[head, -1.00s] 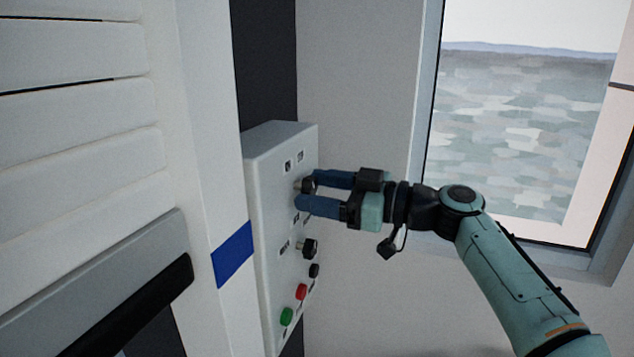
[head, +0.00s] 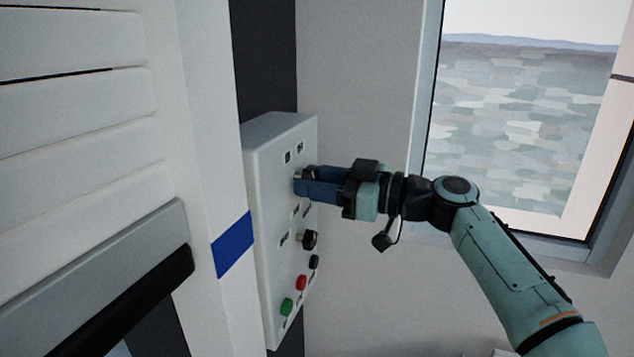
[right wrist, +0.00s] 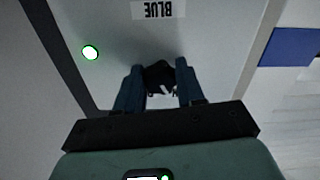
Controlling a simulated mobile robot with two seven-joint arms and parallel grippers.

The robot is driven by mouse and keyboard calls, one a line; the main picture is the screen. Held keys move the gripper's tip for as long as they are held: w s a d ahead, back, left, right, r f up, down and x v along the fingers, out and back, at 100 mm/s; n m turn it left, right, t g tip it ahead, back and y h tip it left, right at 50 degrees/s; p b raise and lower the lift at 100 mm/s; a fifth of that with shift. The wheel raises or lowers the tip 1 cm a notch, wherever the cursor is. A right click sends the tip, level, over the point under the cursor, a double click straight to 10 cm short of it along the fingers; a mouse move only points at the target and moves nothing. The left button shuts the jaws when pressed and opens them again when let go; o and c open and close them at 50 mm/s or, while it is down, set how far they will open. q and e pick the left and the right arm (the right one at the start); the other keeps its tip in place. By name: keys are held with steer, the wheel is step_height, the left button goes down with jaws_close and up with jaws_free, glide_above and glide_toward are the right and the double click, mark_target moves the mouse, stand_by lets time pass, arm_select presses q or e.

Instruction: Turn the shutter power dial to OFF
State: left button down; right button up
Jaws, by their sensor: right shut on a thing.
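A pale grey control box (head: 262,190) is mounted beside the shutter frame. My right gripper (head: 304,182) is at the upper dial on its face, with blue fingers closed in around it. In the right wrist view the black upper dial (right wrist: 159,74) sits between the two fingertips. The fingers hide most of this dial in the head view, and its pointer setting is not readable. A second black dial (head: 310,240) sits lower on the box, free of the gripper. The small labels are too small to read in the head view. My left gripper is not in view.
Below the lower dial are a black button (head: 314,262), a red button (head: 301,283) and a green button (head: 287,307). The wrist view shows a lit green lamp (right wrist: 90,52) and an upside-down "BLUE" label (right wrist: 158,10). A window (head: 530,120) is at right.

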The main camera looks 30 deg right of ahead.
steer(key=shift+s+a+r+m, duration=0.1)
steer(key=shift+m, duration=2.7)
steer(key=shift+s+a+m, duration=0.1)
steer(key=shift+m, duration=2.7)
steer(key=o, duration=1)
steer(key=shift+o, duration=0.2)
steer(key=shift+d, duration=0.1)
